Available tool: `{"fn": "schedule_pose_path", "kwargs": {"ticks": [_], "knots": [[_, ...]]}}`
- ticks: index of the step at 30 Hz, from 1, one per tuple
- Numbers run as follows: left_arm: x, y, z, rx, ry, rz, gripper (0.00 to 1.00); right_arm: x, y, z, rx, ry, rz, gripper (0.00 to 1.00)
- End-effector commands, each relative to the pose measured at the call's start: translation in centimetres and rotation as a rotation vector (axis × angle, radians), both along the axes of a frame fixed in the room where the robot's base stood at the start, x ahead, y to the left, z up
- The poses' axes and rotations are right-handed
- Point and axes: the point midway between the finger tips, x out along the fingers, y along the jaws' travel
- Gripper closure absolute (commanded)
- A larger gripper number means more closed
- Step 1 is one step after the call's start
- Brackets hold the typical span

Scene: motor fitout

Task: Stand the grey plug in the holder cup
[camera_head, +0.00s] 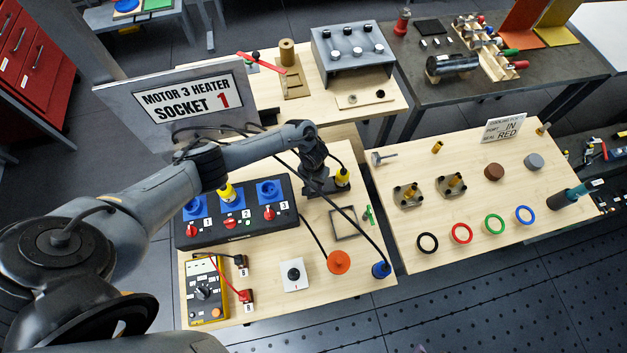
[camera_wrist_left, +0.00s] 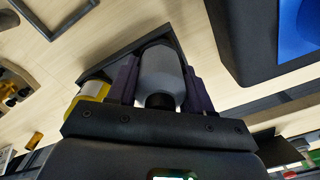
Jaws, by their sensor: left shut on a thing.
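My left gripper (camera_head: 318,182) is low over the near table, right of the black socket box. In the left wrist view its two fingers (camera_wrist_left: 158,85) are shut on the grey plug (camera_wrist_left: 160,72), a rounded light-grey body with a black end. In the head view the gripper hides the plug. A dark holder (camera_head: 327,188) lies at the gripper; its dark edge also shows behind the plug in the left wrist view (camera_wrist_left: 120,57). I cannot tell whether the plug is inside a cup or above it. A yellow plug (camera_head: 342,178) stands just right of the gripper. My right gripper is not in view.
The socket box (camera_head: 240,226) has blue sockets and red knobs, with a yellow plug (camera_head: 227,193) at socket 2. A square frame (camera_head: 345,224), an orange disc (camera_head: 339,262) and a blue plug (camera_head: 381,270) lie nearby. Black cables cross beside the gripper. A sign (camera_head: 193,103) stands behind.

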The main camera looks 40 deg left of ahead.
Motion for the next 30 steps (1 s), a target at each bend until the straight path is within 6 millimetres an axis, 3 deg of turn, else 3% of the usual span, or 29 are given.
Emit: {"fn": "schedule_pose_path", "kwargs": {"ticks": [5,6,12,23,30], "knots": [[0.0,0.0,-0.5,0.000,0.000,0.000,0.85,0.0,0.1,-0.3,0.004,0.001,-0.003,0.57],[0.0,0.0,-0.4,0.000,0.000,0.000,0.47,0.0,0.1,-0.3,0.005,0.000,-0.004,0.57],[0.0,0.0,-0.4,0.000,0.000,0.000,0.20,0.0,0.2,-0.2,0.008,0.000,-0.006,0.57],[0.0,0.0,0.1,0.000,0.000,0.000,0.20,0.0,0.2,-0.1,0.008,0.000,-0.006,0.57],[0.1,0.0,3.3,-0.001,-0.002,-0.001,0.20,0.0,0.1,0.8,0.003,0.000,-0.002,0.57]]}}
